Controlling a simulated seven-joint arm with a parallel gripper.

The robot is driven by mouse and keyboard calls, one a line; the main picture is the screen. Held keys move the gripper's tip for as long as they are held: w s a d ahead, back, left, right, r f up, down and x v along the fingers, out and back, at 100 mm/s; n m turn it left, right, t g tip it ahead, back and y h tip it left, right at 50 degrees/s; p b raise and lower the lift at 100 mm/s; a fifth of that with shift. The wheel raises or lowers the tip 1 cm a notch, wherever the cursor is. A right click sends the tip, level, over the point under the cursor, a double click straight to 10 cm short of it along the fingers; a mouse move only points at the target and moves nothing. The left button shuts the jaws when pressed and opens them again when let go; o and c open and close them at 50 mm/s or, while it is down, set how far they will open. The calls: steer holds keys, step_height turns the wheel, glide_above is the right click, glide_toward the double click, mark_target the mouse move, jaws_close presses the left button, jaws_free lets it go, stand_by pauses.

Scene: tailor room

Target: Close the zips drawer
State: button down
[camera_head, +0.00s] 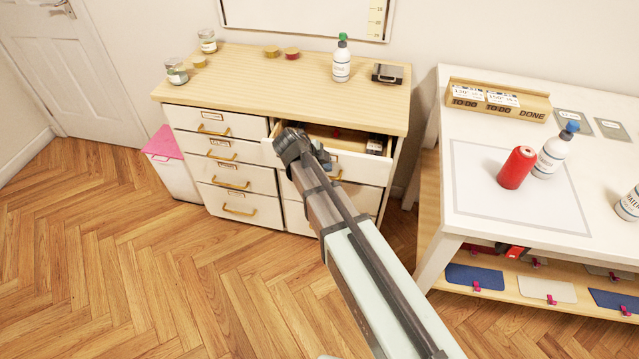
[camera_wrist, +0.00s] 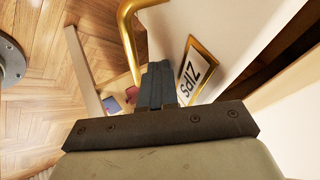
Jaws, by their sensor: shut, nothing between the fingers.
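The zips drawer (camera_head: 355,168) is the top right drawer of the wooden-topped dresser and stands partly open, with a few small items inside. Its white front carries a gold-framed label reading ZIPS (camera_wrist: 190,70) and a gold handle (camera_wrist: 127,38) in the wrist view. My gripper (camera_wrist: 156,84) is shut and empty, its fingers close beside the handle and the label at the drawer's front. I cannot tell whether the fingers touch the front. In the head view my gripper (camera_head: 294,146) covers the left part of the drawer front, and its fingertips are hard to make out.
The other dresser drawers (camera_head: 232,174) look shut. A white table (camera_head: 470,130) stands close on the right. A pink-lidded bin (camera_head: 172,165) is at left. The floor in front is clear.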

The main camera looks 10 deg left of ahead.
steer(key=w, duration=0.7)
steer(key=shift+w, duration=0.1)
steer(key=shift+r, duration=0.1)
